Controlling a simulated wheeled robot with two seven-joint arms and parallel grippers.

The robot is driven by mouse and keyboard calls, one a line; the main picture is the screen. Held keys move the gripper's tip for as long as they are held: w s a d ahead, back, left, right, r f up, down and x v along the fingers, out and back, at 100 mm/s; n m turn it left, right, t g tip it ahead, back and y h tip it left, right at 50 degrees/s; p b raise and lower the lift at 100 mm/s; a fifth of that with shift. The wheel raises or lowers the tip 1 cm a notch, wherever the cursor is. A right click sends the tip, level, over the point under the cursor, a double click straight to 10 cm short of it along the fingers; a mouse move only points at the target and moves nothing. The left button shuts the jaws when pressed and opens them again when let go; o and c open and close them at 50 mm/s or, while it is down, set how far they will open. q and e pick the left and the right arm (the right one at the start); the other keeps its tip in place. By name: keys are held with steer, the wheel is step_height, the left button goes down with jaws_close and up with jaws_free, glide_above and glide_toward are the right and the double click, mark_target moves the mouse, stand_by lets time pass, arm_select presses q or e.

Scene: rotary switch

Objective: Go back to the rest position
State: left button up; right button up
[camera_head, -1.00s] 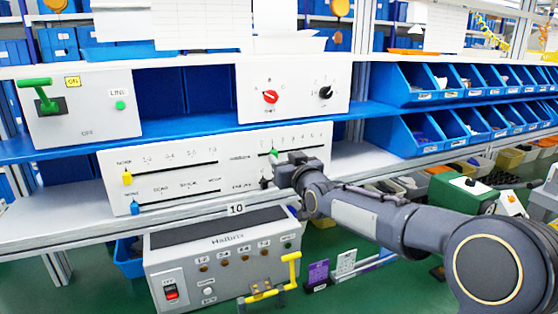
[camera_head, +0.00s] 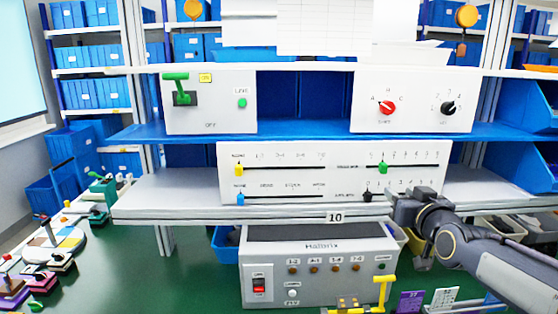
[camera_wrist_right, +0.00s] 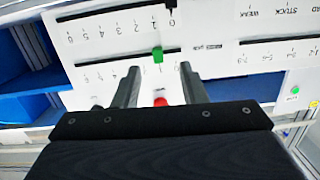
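The upper right white panel (camera_head: 465,85) carries a red rotary knob (camera_head: 387,107) with letters around it and a black rotary knob (camera_head: 448,108). Where each knob points is too small to tell. My right gripper (camera_head: 396,202) is at the lower right of the slider panel (camera_head: 300,178), below both knobs and apart from them. In the right wrist view, my right gripper's two fingers (camera_wrist_right: 160,72) are spread with nothing held between them. The slider panel's green slider (camera_wrist_right: 157,55) shows beyond the fingertips, and a red part (camera_wrist_right: 160,102) shows between the fingers. My left gripper is out of view.
The shelf edge (camera_head: 290,216) runs just beside my right gripper. A panel with a green lever (camera_head: 176,77) is at upper left.

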steer(key=s+a+f+g+y, duration=0.1)
steer(key=s+a+f+g, duration=0.2)
steer(key=s+f, duration=0.4)
steer(key=s+a+f+g+y, duration=0.2)
steer(key=s+a+f+g, duration=0.2)
steer(key=s, duration=1)
steer(key=s+a+f+g+y, duration=0.1)
steer(key=s+a+f+g, duration=0.3)
steer(key=s+f, duration=0.5)
steer(key=shift+s+a+f+m, duration=0.35)
steer(key=shift+s+a, duration=0.2)
steer(key=shift+s, duration=0.6)
